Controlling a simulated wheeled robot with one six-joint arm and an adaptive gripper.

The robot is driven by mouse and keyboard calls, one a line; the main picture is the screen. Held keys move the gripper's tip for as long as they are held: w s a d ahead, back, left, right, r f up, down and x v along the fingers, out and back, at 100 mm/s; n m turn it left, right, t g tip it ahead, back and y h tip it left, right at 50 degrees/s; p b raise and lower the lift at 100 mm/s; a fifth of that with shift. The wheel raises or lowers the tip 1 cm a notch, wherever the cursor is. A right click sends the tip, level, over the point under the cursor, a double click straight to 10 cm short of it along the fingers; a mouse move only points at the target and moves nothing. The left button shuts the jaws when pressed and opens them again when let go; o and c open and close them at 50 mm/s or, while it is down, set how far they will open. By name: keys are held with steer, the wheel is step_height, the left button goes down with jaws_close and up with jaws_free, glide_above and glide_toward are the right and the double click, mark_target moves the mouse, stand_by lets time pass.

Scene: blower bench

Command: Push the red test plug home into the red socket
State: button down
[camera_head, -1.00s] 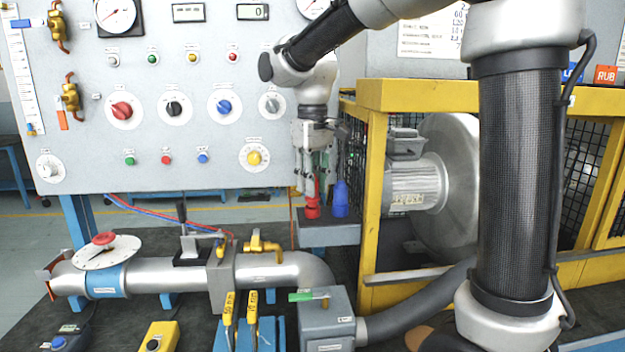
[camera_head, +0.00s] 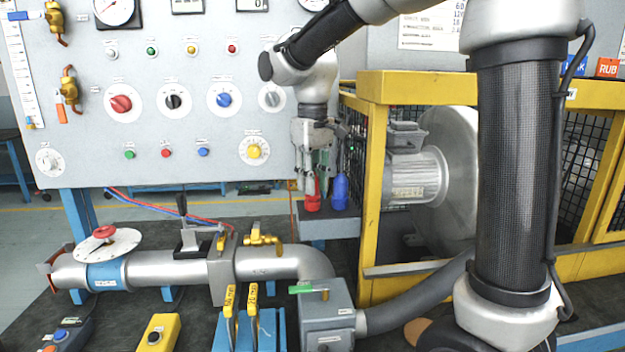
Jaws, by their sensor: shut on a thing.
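My gripper (camera_head: 313,186) points straight down over the small grey shelf (camera_head: 326,229), between the panel and the yellow cage. It is shut on the red test plug, which is mostly hidden by the fingers. The red socket (camera_head: 312,203) stands on the shelf directly below, and the fingertips are at its top. Red plug and red socket run together in the picture, so I cannot tell how deep the plug sits.
A blue plug or socket (camera_head: 340,191) stands close to the right of the red one. The yellow cage (camera_head: 375,225) is just right of the shelf. The instrument panel (camera_head: 140,75) is at left. Silver pipework (camera_head: 160,267) runs in front, below.

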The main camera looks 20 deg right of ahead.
steer(key=shift+f, duration=0.3)
stand_by(0.5)
steer(key=c, duration=1.2)
jaws_free()
steer(key=shift+o, duration=0.2)
steer(key=shift+r, duration=0.1)
step_height(320, 180, up, 12)
steer(key=shift+f, duration=0.1)
